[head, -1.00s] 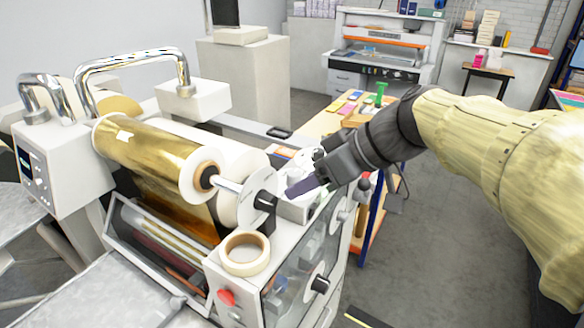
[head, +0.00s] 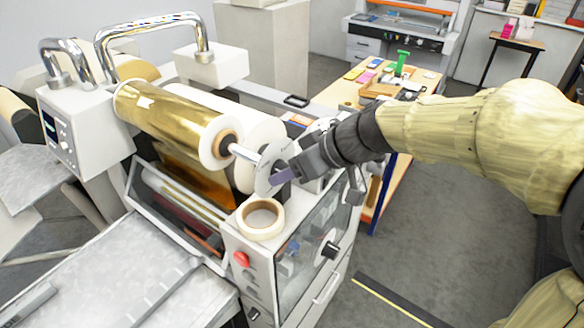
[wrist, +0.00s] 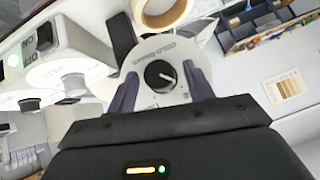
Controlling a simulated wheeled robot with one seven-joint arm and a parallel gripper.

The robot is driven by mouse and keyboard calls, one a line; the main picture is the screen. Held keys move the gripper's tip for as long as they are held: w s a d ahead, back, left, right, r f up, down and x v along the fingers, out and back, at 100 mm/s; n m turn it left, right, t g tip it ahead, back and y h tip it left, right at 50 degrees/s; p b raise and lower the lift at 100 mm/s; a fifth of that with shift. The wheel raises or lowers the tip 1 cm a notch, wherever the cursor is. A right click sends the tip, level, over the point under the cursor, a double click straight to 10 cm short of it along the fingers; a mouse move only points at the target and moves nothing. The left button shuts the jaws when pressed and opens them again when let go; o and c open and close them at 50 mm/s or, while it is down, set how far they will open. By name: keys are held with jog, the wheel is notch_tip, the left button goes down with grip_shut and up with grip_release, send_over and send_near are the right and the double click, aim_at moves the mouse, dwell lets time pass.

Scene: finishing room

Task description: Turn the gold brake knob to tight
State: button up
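The gold brake knob (wrist: 160,76) is a small black round knob with a white pointer line. It sits on a pale disc (wrist: 172,50) lettered "GOLD BRAKE"; the other marks are too small to read. In the head view the disc (head: 268,160) is at the end of the gold foil roll's shaft, and the knob is hidden. My gripper (wrist: 161,74) is open, with one purple finger on each side of the knob. Gaps show between the fingers and the knob. In the head view my gripper (head: 281,177) reaches the disc from the right.
The gold foil roll (head: 165,115) lies left of the disc. A tape roll (head: 260,219) and a red button (head: 241,259) are on the machine just below. An ON/OFF switch (wrist: 42,42) shows at left in the wrist view. The floor (head: 430,230) at right is clear.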

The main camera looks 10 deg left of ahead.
jog(key=c, duration=0.8)
jog(key=shift+w+g, duration=0.1)
jog(key=shift+g, duration=0.2)
jog(key=m+g+y+b, duration=0.1)
jog(key=m+g+y, duration=0.2)
jog(key=f+m+g+y+b, duration=0.1)
jog(key=m+g+y+b, duration=0.1)
jog(key=m+g+y, duration=0.1)
jog(key=w+m+g+y+b, duration=0.1)
jog(key=m+g+y+b, duration=0.1)
jog(key=m, duration=0.1)
jog(key=shift+d+f+m+g+y, duration=0.25)
jog(key=shift+m+g+y, duration=0.15)
dwell(0.6)
jog(key=o, duration=1)
jog(key=shift+c, duration=0.2)
